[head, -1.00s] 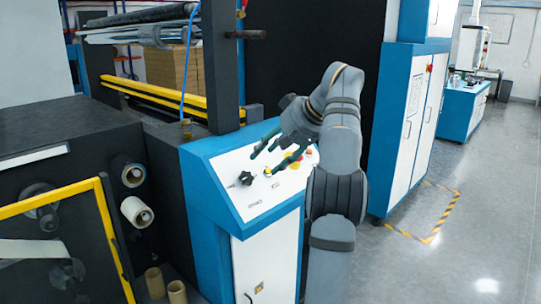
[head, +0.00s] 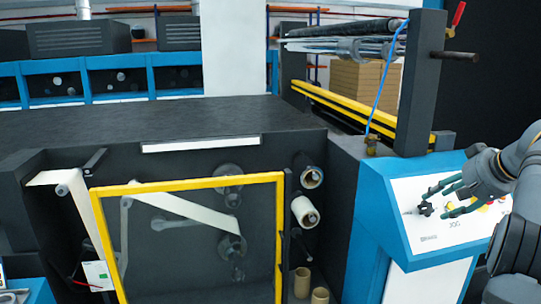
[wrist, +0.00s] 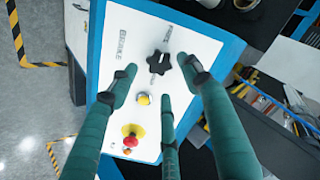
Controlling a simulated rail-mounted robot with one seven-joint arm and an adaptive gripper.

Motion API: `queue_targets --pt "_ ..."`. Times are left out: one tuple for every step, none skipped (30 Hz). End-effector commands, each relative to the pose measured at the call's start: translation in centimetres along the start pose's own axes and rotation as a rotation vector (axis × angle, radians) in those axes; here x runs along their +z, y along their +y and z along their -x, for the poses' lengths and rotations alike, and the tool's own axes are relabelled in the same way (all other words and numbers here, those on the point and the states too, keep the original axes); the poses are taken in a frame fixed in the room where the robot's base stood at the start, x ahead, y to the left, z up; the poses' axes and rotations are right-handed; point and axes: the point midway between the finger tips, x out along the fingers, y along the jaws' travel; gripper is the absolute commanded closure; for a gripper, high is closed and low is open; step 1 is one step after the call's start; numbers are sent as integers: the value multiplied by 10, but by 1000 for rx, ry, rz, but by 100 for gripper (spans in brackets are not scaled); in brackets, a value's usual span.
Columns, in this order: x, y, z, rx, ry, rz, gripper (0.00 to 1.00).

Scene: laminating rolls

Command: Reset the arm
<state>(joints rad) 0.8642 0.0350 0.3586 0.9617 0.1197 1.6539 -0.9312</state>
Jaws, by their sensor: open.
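My gripper (head: 440,198) is open and empty. It hangs over the sloped white control panel (head: 408,248) at the right of the head view, with its fingers close to the black star-shaped knob (head: 425,209). In the wrist view, my gripper's dark green fingers (wrist: 160,75) are spread apart over the panel. The black knob (wrist: 159,62) shows between the fingertips; I cannot tell whether any finger touches it. A yellow button (wrist: 143,99) and a red button on a yellow base (wrist: 132,135) lie between the fingers lower down. My forearm leaves the head view at the right edge.
A yellow-framed guard (head: 185,187) fronts the dark laminating machine (head: 140,122). Rolls (head: 305,212) stick out beside it, and cardboard tubes (head: 302,283) stand below. A dark post (head: 421,85) rises behind the panel. Striped floor tape (wrist: 38,70) marks open floor in the wrist view.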

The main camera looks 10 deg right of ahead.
Motion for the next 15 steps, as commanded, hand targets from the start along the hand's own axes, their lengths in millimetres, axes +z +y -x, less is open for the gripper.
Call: queue_targets --pt "1 0 -11 -1 -4 0 51" --pt "1 0 -16 -2 -4 -1 51" --pt "1 0 -24 -2 -4 -1 51" --pt "1 0 -28 -1 -4 -1 51" --pt "1 0 -33 -1 -4 -1 51" --pt "1 0 -38 -1 -2 -2 51" --pt "1 0 -42 0 -2 -1 51" --pt "1 0 -45 0 -2 -1 51" --pt "1 0 -49 0 -2 -1 51" --pt "0 0 -51 0 -2 0 51" --pt "0 0 -53 0 -1 -1 51" --pt "0 0 -56 -1 -1 -1 51" --pt "0 0 -57 0 -1 -1 51" --pt "0 0 -58 0 0 0 51" --pt "0 0 -57 1 1 -6 51"
